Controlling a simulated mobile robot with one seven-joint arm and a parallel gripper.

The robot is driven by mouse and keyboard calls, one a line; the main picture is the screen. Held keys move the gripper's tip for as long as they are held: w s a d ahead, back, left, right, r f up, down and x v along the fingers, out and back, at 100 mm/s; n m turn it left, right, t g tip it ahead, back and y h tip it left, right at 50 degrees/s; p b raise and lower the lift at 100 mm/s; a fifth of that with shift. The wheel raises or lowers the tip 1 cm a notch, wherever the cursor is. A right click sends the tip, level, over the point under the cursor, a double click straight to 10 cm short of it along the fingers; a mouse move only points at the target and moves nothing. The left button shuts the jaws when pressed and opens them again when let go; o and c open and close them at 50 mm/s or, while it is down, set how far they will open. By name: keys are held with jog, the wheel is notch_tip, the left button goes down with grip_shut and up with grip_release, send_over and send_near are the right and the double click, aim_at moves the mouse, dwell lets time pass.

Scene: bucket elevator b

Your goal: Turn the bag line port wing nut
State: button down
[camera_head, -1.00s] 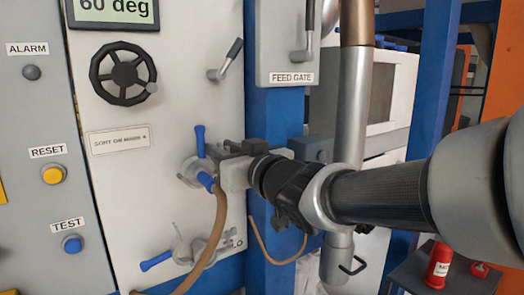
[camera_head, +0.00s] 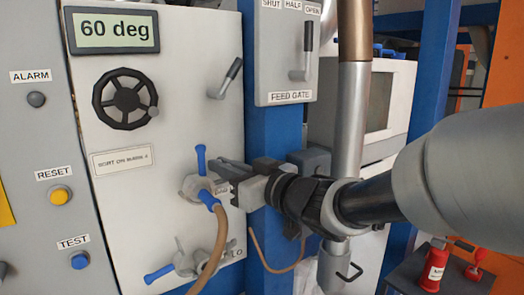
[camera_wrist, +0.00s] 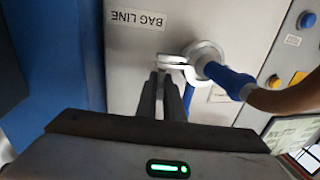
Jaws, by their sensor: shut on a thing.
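The bag line port (camera_head: 193,187) is a pale round fitting on the white panel, with a blue lever (camera_head: 201,158) above it and a blue hose end (camera_head: 208,198) on a brown hose. My gripper (camera_head: 222,168) reaches it from the right. In the wrist view, the dark fingers of my gripper (camera_wrist: 165,84) are shut on the light grey wing nut (camera_wrist: 173,60) beside the round port (camera_wrist: 202,52). The "BAG LINE" label (camera_wrist: 138,18) shows upside down there. In the head view the fingers mostly hide the wing nut.
A second port (camera_head: 185,262) with a blue lever sits lower on the panel. A black handwheel (camera_head: 125,98) and a "60 deg" display (camera_head: 112,30) are above. The feed gate box (camera_head: 286,50) and a grey vertical pipe (camera_head: 344,150) stand right, close to my arm.

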jog(key=n+g+y+p, duration=0.1)
jog(key=g, duration=0.1)
jog(key=n+g+y+p, duration=0.1)
jog(key=n+g, duration=0.1)
jog(key=shift+w+d+y+p, duration=0.1)
jog(key=shift+y+p, duration=0.2)
jog(key=shift+p, duration=0.05)
jog(key=shift+n+g+y+p, duration=0.55)
jog(key=shift+n+g, duration=0.35)
jog(key=shift+g, duration=0.7)
jog(key=c, duration=1.9)
grip_release()
